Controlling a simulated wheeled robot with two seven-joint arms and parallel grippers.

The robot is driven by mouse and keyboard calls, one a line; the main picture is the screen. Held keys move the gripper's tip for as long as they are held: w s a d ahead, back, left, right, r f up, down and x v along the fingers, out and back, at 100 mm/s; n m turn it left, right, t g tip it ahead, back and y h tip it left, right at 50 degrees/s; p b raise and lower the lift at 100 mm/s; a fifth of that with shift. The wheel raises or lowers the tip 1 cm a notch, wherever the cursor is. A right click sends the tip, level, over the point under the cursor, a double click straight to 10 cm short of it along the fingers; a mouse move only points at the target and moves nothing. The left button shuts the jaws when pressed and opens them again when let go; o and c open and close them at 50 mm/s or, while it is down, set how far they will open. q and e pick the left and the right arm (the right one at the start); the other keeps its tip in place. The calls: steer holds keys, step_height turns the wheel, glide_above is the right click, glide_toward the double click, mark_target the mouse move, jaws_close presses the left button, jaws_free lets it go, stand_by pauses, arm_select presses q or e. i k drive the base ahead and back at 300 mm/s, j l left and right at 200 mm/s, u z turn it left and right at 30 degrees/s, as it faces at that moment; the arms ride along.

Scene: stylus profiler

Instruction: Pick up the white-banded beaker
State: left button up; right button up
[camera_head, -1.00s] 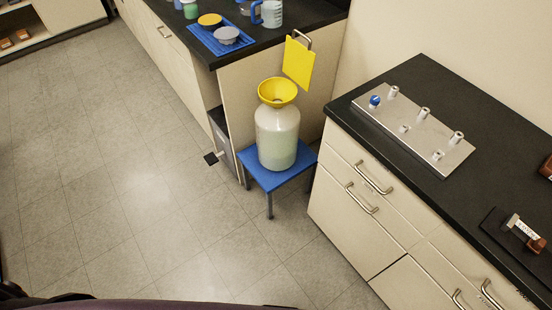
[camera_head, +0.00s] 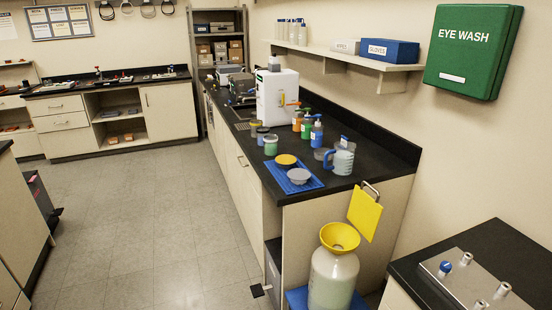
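Several small beakers stand in a group on the dark counter, left of the pump bottles. One beaker (camera_head: 271,145) has green contents and a pale upper part. A grey-blue beaker (camera_head: 262,136) stands just behind it, and another beaker (camera_head: 254,128) with a yellowish top is further back. They are too small for me to tell which one bears a white band. Neither of my grippers is in view.
A blue mat (camera_head: 310,184) with a yellow and a grey dish lies at the counter's near end. A blue-handled jug (camera_head: 343,160) stands to its right. A large bottle with a yellow funnel (camera_head: 340,236) stands below on a blue stool. The floor (camera_head: 150,220) at left is clear.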

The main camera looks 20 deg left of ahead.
mark_target(270, 141)
steer(key=i+j+z, duration=0.1)
steer(key=i+j, duration=0.35)
steer(key=j, duration=0.25)
steer(key=i+j+z, duration=0.15)
steer(key=i+j, duration=0.25)
steer(key=j, duration=0.35)
steer(key=i+j+z, duration=0.15)
steer(key=i+j, duration=0.1)
steer(key=j, duration=0.1)
